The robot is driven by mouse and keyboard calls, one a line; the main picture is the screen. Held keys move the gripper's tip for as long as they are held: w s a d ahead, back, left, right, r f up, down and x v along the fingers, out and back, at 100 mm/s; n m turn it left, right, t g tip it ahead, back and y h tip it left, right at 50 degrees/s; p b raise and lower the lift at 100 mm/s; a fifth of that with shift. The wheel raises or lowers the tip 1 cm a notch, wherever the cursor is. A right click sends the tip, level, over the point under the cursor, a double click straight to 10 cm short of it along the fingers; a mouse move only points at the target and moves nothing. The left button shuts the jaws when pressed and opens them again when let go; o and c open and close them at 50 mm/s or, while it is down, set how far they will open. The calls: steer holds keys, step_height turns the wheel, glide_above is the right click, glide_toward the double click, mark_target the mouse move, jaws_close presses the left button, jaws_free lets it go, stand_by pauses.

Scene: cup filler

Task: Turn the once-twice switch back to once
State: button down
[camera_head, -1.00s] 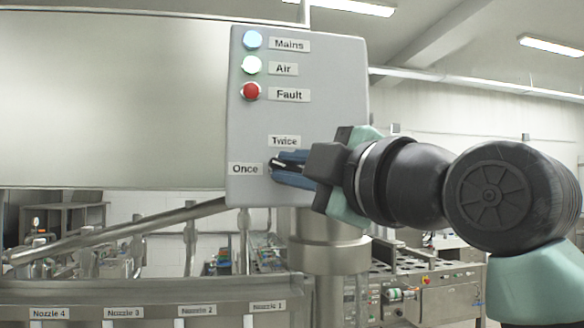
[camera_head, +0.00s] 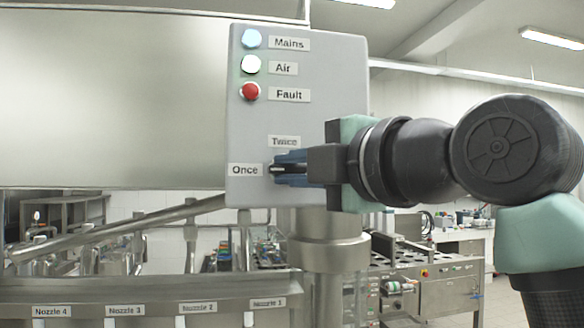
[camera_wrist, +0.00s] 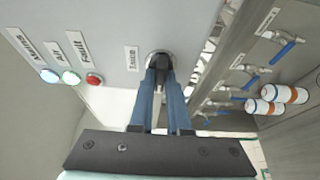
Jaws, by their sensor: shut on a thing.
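The grey control panel (camera_head: 335,75) carries the black once-twice switch (camera_head: 278,169) near its lower part. The "Once" label (camera_head: 245,170) is to the left of the switch and the "Twice" label (camera_head: 285,142) is above it. The visible part of the switch handle lies level, pointing left toward "Once". My gripper (camera_head: 287,169) reaches in from the right, its blue fingers shut on the switch and hiding part of it. In the wrist view, the fingers (camera_wrist: 161,85) close around the switch in its round metal collar (camera_wrist: 161,57).
Blue "Mains" (camera_head: 251,39), green "Air" (camera_head: 250,64) and red "Fault" (camera_head: 250,91) indicators are higher on the panel. A metal post (camera_head: 327,255) stands below it. Valves with blue handles (camera_wrist: 287,48) and white-orange cylinders (camera_wrist: 275,98) show at the right in the wrist view.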

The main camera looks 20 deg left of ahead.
steer(key=c, duration=0.9)
jaws_free()
steer(key=b+v, duration=0.4)
steer(key=v, duration=0.9)
steer(key=shift+b, duration=0.3)
steer(key=shift+a, duration=0.1)
